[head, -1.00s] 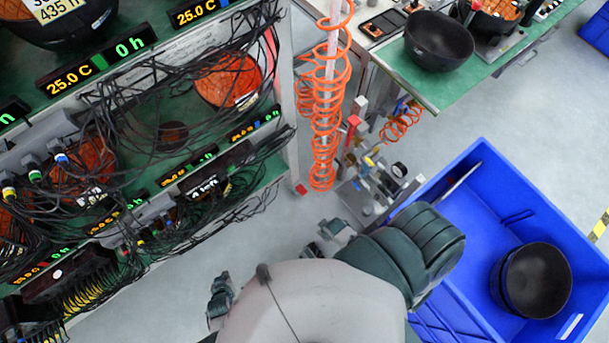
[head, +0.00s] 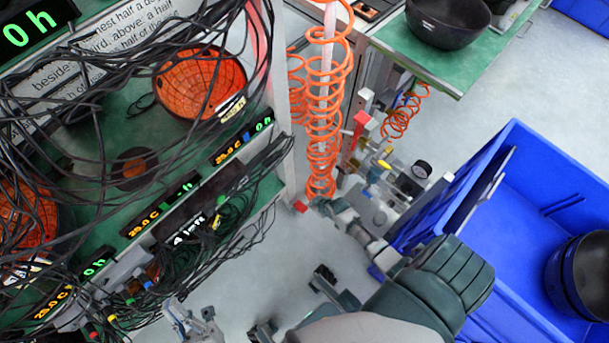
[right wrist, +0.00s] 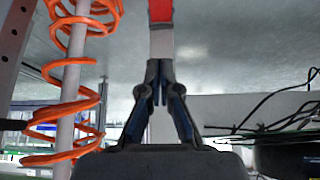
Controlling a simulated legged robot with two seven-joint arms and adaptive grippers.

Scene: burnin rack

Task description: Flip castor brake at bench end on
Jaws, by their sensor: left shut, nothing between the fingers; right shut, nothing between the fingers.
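A small red tab (head: 300,206) shows low at the foot of the rack's end upright in the head view; it looks like the castor brake, but its position cannot be told. In the right wrist view a red piece on a pale strip (right wrist: 161,12) lies straight beyond my fingertips; whether they touch it is unclear. My right gripper (head: 318,203) is shut and empty, close to the right of the red tab, below the orange coil. It fills the middle of the right wrist view (right wrist: 160,82). My left gripper (head: 188,318) is low at left, shut and empty.
The rack (head: 285,100) with hanging black cables stands at left. An orange coiled hose (head: 322,110) hangs just above my right gripper. A green-topped bench (head: 440,72) with fittings is behind. A blue bin (head: 510,190) stands at right. Grey floor is open between.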

